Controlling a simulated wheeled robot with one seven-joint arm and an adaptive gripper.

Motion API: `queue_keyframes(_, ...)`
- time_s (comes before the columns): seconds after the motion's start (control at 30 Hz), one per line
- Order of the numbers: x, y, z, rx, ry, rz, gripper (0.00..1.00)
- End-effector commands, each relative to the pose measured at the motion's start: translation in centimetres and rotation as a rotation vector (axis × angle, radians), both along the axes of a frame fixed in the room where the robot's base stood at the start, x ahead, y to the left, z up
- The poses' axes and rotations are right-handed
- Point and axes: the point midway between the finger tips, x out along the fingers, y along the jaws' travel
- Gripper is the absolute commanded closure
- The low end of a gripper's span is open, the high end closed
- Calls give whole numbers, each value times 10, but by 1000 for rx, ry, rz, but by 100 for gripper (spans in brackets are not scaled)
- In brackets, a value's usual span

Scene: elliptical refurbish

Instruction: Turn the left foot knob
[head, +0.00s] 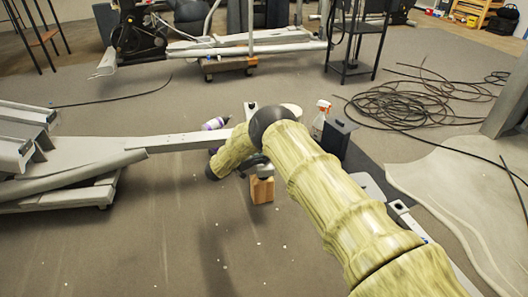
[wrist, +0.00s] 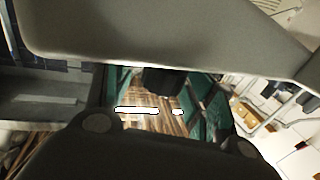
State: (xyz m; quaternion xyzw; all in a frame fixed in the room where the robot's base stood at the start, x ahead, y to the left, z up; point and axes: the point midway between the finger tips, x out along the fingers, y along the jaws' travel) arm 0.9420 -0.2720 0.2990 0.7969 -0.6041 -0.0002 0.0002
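A grey machine frame runs across the head view, and its long beam (head: 185,141) ends near a wooden block (head: 262,189) on the floor. In the wrist view a grey frame bar (wrist: 170,32) crosses the top. A dark, rounded piece (wrist: 165,80), apparently the foot knob, sits just under that bar. My gripper (wrist: 160,92) has its green-sided fingers spread to either side of this dark piece. Contact with it cannot be made out. In the head view my sleeved arm bends down near the beam's end and hides the gripper and the knob.
Coiled black cable (head: 400,104) lies at the right. The floor at front left is clear apart from small white bits.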

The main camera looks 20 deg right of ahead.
Motion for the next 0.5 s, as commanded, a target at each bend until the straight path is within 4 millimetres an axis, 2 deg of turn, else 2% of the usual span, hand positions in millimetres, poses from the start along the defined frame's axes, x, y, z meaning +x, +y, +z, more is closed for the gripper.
queue_keyframes(0.27,-1,4,0,0,0,1,44)
queue_keyframes(0.5,-9,32,0,1,0,2,44)
